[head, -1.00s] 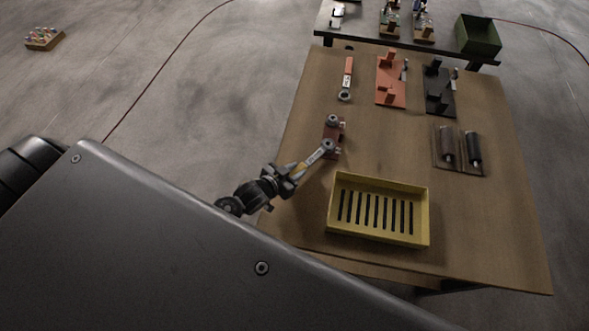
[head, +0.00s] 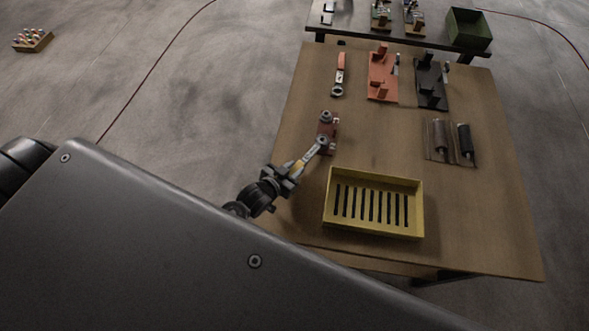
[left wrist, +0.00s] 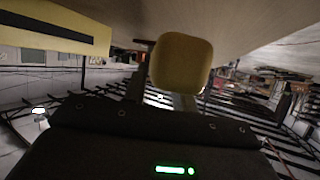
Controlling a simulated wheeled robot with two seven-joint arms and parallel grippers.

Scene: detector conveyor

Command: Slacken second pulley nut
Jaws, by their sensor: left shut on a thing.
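The reddish block (head: 332,131) stands upright on the table with two grey round nuts or pulleys, one far (head: 326,116) and one near (head: 322,141). My left gripper (head: 294,171) is shut on a wrench (head: 309,157) with a yellowish grip, to the near left of the block. The wrench's head is at the near nut; whether it is fully seated around it is too small to tell. In the left wrist view a rounded yellow end (left wrist: 180,63), likely the wrench's handle, sits in front of the gripper. My right gripper is out of view.
A slotted yellow tray (head: 375,229) is close on the right of the gripper. An orange-handled wrench (head: 340,75), a red fixture (head: 382,88), a black fixture (head: 431,88) and two dark cylinders (head: 464,140) lie farther off. A green bin (head: 468,30) stands behind.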

